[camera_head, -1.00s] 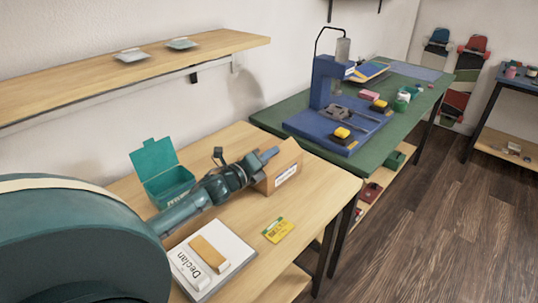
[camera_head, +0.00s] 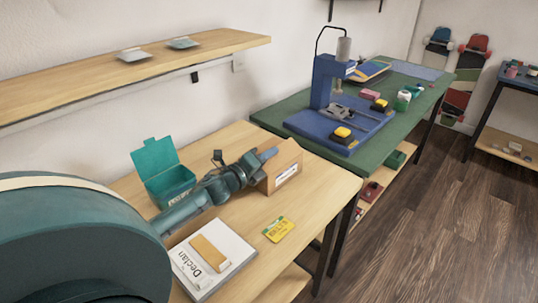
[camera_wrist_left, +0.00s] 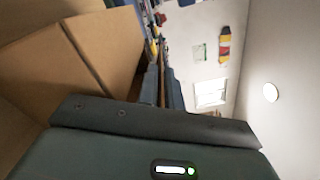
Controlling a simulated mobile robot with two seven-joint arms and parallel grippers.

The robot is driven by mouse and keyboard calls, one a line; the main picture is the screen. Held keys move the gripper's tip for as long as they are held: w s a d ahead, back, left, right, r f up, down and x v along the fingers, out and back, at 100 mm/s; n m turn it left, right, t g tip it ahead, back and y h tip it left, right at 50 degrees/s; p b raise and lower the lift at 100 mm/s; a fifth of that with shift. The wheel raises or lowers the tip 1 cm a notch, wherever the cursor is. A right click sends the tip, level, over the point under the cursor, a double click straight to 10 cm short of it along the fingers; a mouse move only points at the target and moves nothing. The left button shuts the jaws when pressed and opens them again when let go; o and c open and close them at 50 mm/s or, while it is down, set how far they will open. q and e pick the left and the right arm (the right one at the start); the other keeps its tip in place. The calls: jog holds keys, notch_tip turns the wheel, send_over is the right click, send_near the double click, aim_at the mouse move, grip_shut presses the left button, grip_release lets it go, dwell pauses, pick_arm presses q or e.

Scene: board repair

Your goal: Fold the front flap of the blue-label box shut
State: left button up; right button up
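A cardboard box (camera_head: 287,172) with a white label bearing small dark print stands on the wooden table in the head view; I cannot make out blue on the label. Its brown panels (camera_wrist_left: 105,45) fill the left of the left wrist view. Which panel is the front flap is unclear. My left gripper (camera_head: 268,154) is at the box's upper left edge, partly overlapping it; contact cannot be told. In the left wrist view its fingers (camera_wrist_left: 161,88) are close together, with nothing clearly held between them. My right gripper is not in view.
A teal box (camera_head: 168,183) with a raised lid stands left of my left arm. A green table (camera_head: 300,115) with a blue stand is behind; a wall shelf (camera_head: 100,75) hangs above.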

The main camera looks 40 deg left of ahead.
pick_arm(q)
jog(key=shift+o, duration=0.3)
jog(key=shift+s, duration=0.1)
jog(key=s+a, duration=0.1)
jog(key=s, duration=1.2)
jog(key=shift+c, duration=0.4)
